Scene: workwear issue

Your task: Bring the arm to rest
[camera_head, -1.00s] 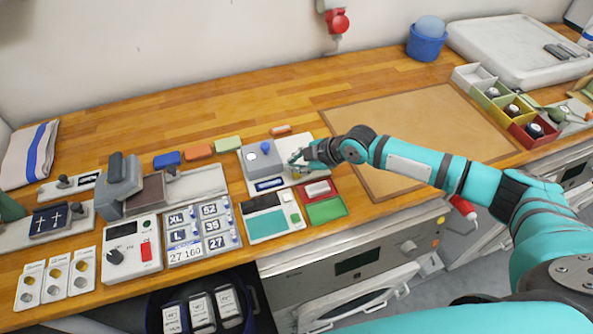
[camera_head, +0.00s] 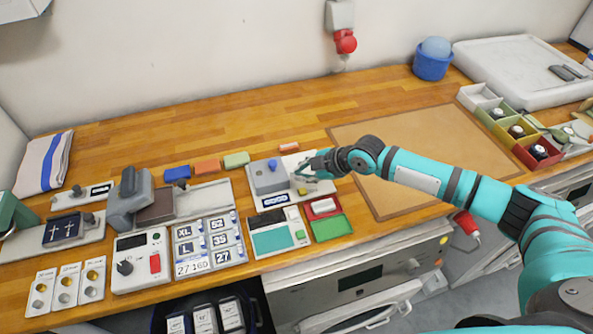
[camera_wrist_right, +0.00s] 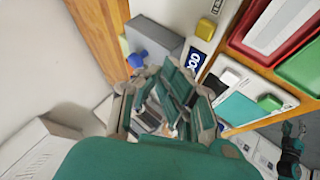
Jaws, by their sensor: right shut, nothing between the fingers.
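My right arm reaches in from the right of the head view. Its gripper (camera_head: 303,171) is shut and empty, low over the white plate of a grey device with a blue knob (camera_head: 270,176). In the right wrist view the gripper fingers (camera_wrist_right: 170,105) fill the middle, with the blue knob (camera_wrist_right: 137,58) just beyond them. I cannot tell whether the fingertips touch the plate. My left gripper is not in the head view.
A panel with a teal pad (camera_head: 272,240) and a red and green tray (camera_head: 333,228) lie in front of the gripper. A brown mat (camera_head: 400,195) lies clear under the forearm. A grey press (camera_head: 128,203) stands left. Coloured bins (camera_head: 512,152) stand right.

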